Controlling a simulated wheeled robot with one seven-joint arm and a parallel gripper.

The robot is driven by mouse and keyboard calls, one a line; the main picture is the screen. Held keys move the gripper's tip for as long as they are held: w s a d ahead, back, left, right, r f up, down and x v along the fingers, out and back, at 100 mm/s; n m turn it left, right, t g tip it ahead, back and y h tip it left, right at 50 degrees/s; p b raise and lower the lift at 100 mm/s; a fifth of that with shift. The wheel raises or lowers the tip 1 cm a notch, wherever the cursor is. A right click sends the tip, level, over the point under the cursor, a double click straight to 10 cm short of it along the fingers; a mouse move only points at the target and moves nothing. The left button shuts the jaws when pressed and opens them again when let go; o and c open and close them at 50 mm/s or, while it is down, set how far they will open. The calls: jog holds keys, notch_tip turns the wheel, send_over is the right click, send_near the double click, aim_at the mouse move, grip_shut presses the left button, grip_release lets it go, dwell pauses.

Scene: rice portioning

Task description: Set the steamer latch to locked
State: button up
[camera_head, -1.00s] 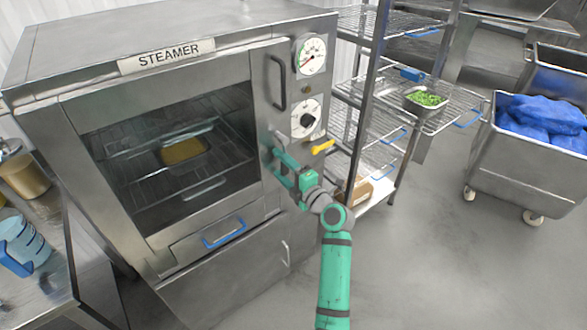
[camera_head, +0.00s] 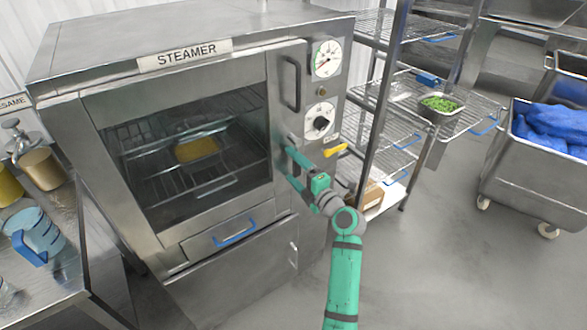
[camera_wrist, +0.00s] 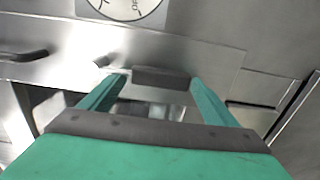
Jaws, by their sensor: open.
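The steamer (camera_head: 200,75) stands with its glass door closed, and a tray of yellow food (camera_head: 197,149) shows inside. A yellow lever (camera_head: 335,150) sticks out on the right of its front, below the lower dial (camera_head: 320,121); it looks like the latch, but its setting cannot be read. My gripper (camera_head: 286,160) is open and empty at the steamer front, left of and slightly below the lever. In the wrist view my gripper (camera_wrist: 158,80) has its fingers apart facing the metal front. The lower dial (camera_wrist: 125,6) is partly visible above; the yellow lever is not seen there.
A vertical door handle (camera_head: 290,83) is above my gripper, and a blue drawer handle (camera_head: 235,232) is lower left. A wire rack (camera_head: 385,130) with a tray of green food (camera_head: 440,104) stands close right. Free floor lies in front of the rack.

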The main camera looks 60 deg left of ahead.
jog(key=d, duration=1)
jog(key=shift+d, duration=0.35)
jog(key=d+f+m+t+h, duration=0.4)
jog(key=d+f+m+t, duration=0.5)
jog(key=d+f+m, duration=0.4)
jog(key=s+d+f+m+t+h, duration=0.2)
jog(key=d+f+m+h, duration=0.15)
jog(key=d+m, duration=0.3)
jog(key=s+d+f+m+t+h, duration=0.2)
jog(key=s+d+f+m, duration=0.1)
jog(key=d+f+m, duration=0.3)
jog(key=s+d+m+t+h, duration=0.1)
jog(key=s+d+m+h, duration=0.5)
jog(key=s+d, duration=0.6)
jog(key=s+d+r+m+t+h, duration=0.1)
jog(key=s+d+r+m, duration=0.3)
jog(key=s+d+r, duration=0.5)
jog(key=shift+s+d+m+h, duration=0.35)
jog(key=shift+d+h, duration=0.4)
